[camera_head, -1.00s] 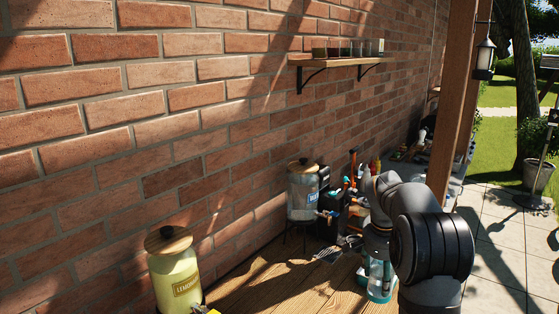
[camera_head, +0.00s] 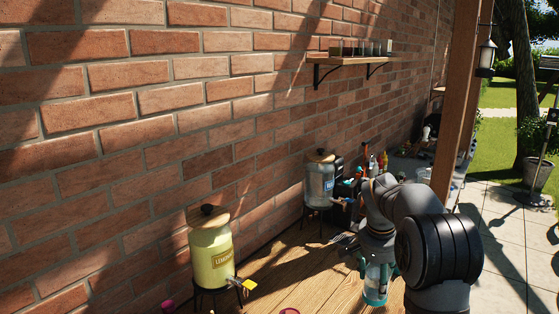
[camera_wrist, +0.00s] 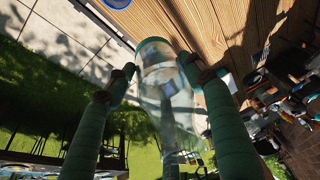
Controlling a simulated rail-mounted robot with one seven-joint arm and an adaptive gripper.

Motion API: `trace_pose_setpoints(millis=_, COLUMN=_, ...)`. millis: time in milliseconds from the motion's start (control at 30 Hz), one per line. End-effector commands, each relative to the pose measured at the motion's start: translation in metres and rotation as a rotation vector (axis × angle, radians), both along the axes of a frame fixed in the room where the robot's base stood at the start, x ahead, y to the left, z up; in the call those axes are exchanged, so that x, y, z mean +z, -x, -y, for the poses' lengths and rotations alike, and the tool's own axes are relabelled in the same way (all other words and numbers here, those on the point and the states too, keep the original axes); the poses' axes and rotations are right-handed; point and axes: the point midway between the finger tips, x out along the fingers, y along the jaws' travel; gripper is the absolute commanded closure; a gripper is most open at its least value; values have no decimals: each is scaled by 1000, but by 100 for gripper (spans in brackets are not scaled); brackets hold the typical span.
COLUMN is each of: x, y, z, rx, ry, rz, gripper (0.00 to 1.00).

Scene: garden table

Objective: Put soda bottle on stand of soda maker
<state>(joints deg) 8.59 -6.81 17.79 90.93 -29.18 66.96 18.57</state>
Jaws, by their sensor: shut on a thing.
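The soda bottle (camera_head: 375,284) is clear with a teal base. It shows in the head view below my wrist, near the right edge of the wooden table. My gripper (camera_head: 377,267) is shut on it. In the wrist view the bottle (camera_wrist: 165,85) lies between the two teal-wrapped fingers of my gripper (camera_wrist: 157,77), its teal-rimmed end toward the top of the picture. I cannot pick out the soda maker for certain; a dark upright thing (camera_head: 341,207) beside the water dispenser is partly hidden.
A yellow lemonade dispenser (camera_head: 210,260) stands at the left on a black stand. A water dispenser (camera_head: 319,184) stands farther back against the brick wall. A shelf with several glasses (camera_head: 350,59) is above. Bare table (camera_head: 285,265) lies between the dispensers and the bottle.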

Motion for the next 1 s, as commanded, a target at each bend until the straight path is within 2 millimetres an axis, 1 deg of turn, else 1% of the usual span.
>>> trace_pose_setpoints(millis=33, x=-5, y=3, z=-3, rx=18, ry=1, rz=1, gripper=97)
trace_pose_setpoints(millis=167, x=-15, y=14, z=-15, rx=72, ry=1, rz=1, gripper=97)
trace_pose_setpoints(millis=267, x=-25, y=26, z=-25, rx=125, ry=2, rz=2, gripper=97)
trace_pose_setpoints(millis=367, x=-36, y=43, z=-37, rx=187, ry=3, rz=3, gripper=97)
trace_pose_setpoints(millis=567, x=-61, y=85, z=-56, rx=314, ry=3, rz=2, gripper=97)
trace_pose_setpoints(millis=700, x=-79, y=119, z=-66, rx=401, ry=2, rz=3, gripper=97)
trace_pose_setpoints(millis=900, x=-100, y=164, z=-75, rx=507, ry=1, rz=2, gripper=97)
trace_pose_setpoints(millis=1000, x=-107, y=180, z=-78, rx=546, ry=1, rz=2, gripper=97)
